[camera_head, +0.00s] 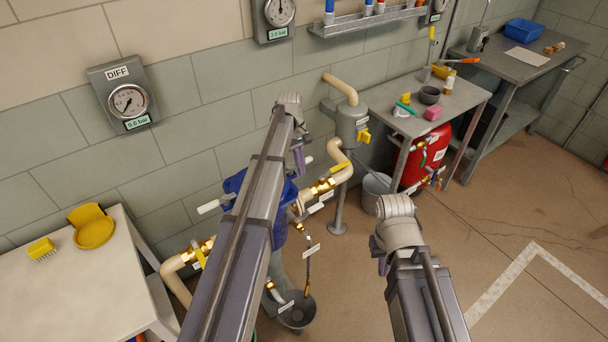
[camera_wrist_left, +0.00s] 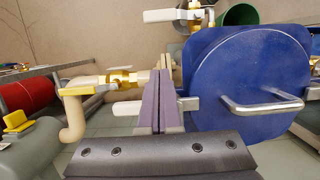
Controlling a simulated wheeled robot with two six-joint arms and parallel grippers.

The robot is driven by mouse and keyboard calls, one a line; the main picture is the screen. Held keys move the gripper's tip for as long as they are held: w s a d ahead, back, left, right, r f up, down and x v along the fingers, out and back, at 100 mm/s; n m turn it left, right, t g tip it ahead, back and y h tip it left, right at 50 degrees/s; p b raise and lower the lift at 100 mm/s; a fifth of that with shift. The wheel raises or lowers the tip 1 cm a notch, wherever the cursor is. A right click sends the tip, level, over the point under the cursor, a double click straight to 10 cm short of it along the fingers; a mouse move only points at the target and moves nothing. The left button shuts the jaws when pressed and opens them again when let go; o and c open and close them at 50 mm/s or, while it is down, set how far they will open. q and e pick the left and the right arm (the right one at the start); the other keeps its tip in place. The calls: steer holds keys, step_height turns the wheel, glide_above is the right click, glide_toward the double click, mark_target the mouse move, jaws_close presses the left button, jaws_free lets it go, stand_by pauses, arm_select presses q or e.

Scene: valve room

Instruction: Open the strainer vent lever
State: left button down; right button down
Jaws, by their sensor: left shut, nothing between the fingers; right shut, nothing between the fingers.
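The blue strainer (camera_head: 232,187) stands behind my left arm, which hides much of it. Its round blue lid with a metal handle shows in the left wrist view (camera_wrist_left: 235,80). A pale lever (camera_wrist_left: 128,108) passes behind my left fingers beside the strainer; its end shows in the head view (camera_head: 307,161). I see no readable label confirming it as the vent lever. My left gripper (camera_head: 299,160) is shut and empty, its fingers across the lever in the wrist view (camera_wrist_left: 161,75); contact is unclear. My right gripper (camera_head: 383,266) is shut and empty, mostly hidden by its arm, away from the strainer.
Cream pipes with a brass valve (camera_head: 320,188) run right of the strainer. Another pale lever (camera_head: 215,204) sticks out left. A grey bucket (camera_head: 298,312) stands below. A white table (camera_head: 70,290) is at left, a grey workbench (camera_head: 455,100) at right. Floor at right is clear.

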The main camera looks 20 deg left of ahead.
mark_target(309, 212)
arm_select(q)
steer(key=s+d+f+b, duration=0.4)
steer(key=d+f+b, duration=0.1)
steer(key=f+b, duration=0.3)
steer(key=shift+f, duration=0.4)
